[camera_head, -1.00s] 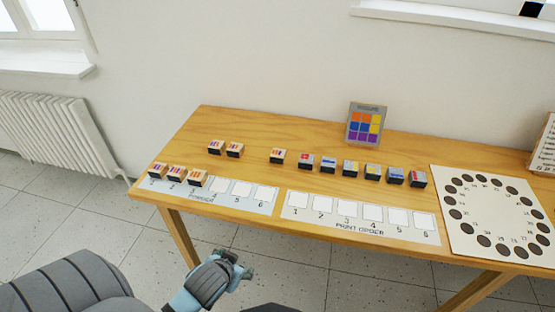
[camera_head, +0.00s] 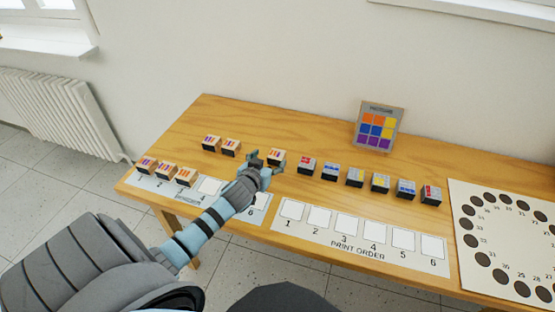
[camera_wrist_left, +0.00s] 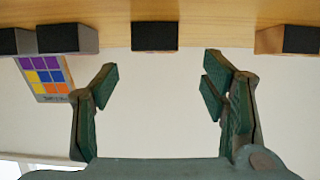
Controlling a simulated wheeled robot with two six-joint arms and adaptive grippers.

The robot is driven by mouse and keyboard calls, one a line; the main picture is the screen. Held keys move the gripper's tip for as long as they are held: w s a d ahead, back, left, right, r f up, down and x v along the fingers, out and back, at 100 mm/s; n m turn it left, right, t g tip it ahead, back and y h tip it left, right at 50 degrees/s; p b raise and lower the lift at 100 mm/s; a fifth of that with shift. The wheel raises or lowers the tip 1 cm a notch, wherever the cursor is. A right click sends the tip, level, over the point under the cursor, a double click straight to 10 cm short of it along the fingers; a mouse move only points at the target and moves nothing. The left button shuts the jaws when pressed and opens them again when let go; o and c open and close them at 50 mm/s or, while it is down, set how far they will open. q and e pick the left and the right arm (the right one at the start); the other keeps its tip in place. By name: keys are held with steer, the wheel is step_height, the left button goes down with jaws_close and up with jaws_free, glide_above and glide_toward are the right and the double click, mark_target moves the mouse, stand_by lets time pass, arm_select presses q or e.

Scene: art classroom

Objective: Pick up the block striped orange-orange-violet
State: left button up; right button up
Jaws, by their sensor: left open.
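A wooden block (camera_head: 276,157) with a striped top stands alone in the middle of the table's back row. Its stripes look orange, but it is too small to read the order surely. My left gripper (camera_head: 263,166) is open and empty, just in front and left of this block. In the left wrist view the block's dark face (camera_wrist_left: 155,36) sits between and beyond the open fingers (camera_wrist_left: 160,75), apart from them. Two more striped blocks stand to its left, one (camera_head: 230,147) nearest. Others, including one (camera_head: 185,177), stand on the left strip. My right gripper is not in view.
The left paper strip (camera_head: 258,214) is partly hidden by my left arm. Several grey blocks (camera_head: 355,177) stand in a row to the right, behind the print-order strip (camera_head: 265,232). A colour card (camera_head: 378,127) leans at the wall. A dotted board (camera_head: 467,250) lies at right.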

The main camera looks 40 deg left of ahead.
mark_target(277, 154)
arm_select(q)
steer(key=x, duration=0.2)
steer(key=b+x, duration=0.1)
steer(key=x, duration=0.3)
steer(key=shift+w+d+f+b, duration=0.1)
steer(key=shift+w+d+b, duration=0.1)
steer(key=shift+d+b, duration=0.1)
steer(key=shift+w+a, duration=0.1)
steer(key=shift+w, duration=0.15)
steer(key=shift+s, duration=0.1)
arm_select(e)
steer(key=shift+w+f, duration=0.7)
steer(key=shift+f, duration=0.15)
arm_select(q)
steer(key=c, duration=1.2)
